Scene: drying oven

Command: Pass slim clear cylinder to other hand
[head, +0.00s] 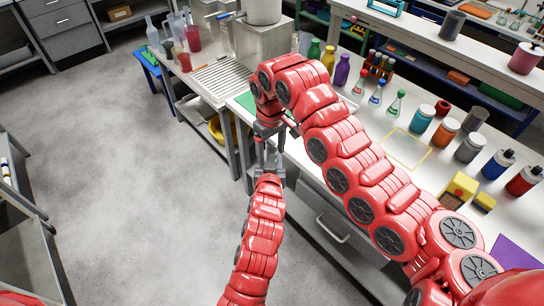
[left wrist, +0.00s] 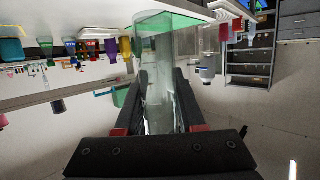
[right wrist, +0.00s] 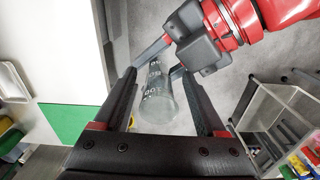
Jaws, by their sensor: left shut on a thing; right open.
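The slim clear cylinder is a transparent tube with white markings, seen in the right wrist view (right wrist: 155,100). In the head view the grippers mostly hide the cylinder.
The white bench (head: 345,150) runs along the right with bottles, flasks (head: 393,105) and jars on it. A green mat (right wrist: 75,133) lies near its edge. A drawer handle (head: 332,230) juts out below. The grey floor (head: 130,170) at left is open.

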